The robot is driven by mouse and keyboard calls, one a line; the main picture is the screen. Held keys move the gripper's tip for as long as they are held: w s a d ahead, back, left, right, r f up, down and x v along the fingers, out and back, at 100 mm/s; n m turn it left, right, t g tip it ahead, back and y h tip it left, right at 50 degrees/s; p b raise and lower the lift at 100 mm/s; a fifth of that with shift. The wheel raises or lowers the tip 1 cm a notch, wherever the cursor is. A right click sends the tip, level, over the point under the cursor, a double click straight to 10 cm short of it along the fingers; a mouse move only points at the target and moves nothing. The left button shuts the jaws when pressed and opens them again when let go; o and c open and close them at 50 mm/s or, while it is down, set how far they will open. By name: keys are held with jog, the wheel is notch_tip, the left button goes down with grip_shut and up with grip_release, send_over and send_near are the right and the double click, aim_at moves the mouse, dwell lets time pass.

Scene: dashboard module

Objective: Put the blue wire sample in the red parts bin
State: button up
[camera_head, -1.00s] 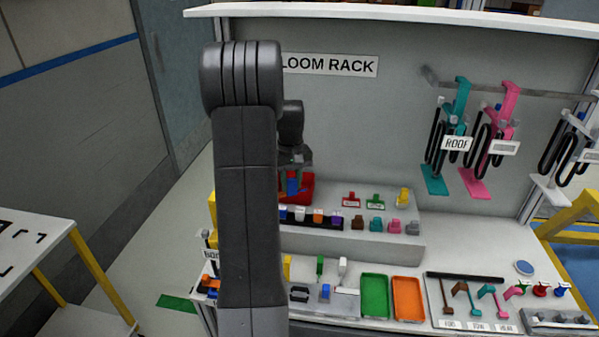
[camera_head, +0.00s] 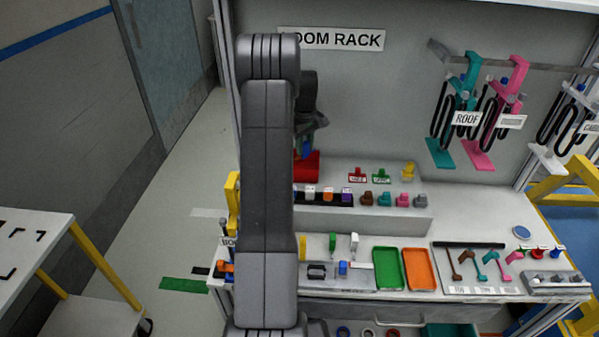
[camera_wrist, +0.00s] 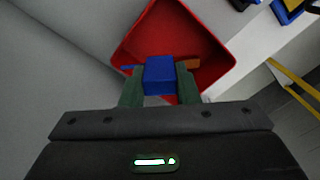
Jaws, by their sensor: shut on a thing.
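The blue wire sample (camera_wrist: 158,75) is a blue block in the wrist view, with a thin blue bit to its left and an orange-brown bit to its right. My gripper (camera_wrist: 160,84) is shut on it, one green finger on each side. Behind it, in the wrist view, is the open red parts bin (camera_wrist: 208,45); the sample shows against the bin's inside. I cannot tell how high it is above the floor of the bin. In the head view the red bin (camera_head: 308,166) is partly hidden by my arm, and a bit of blue shows just above it.
Small coloured connectors (camera_head: 384,199) stand on the shelf right of the bin. A green tray (camera_head: 388,268) and an orange tray (camera_head: 419,269) lie on the lower bench. Teal and pink hangers (camera_head: 467,110) hang at the right. The grey rack wall is close behind the bin.

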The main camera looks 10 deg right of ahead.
jog(key=shift+f, duration=0.85)
jog(key=o, duration=1.2)
jog(key=shift+c, duration=0.2)
notch_tip(320, 180, up, 14)
jog(key=b, duration=0.2)
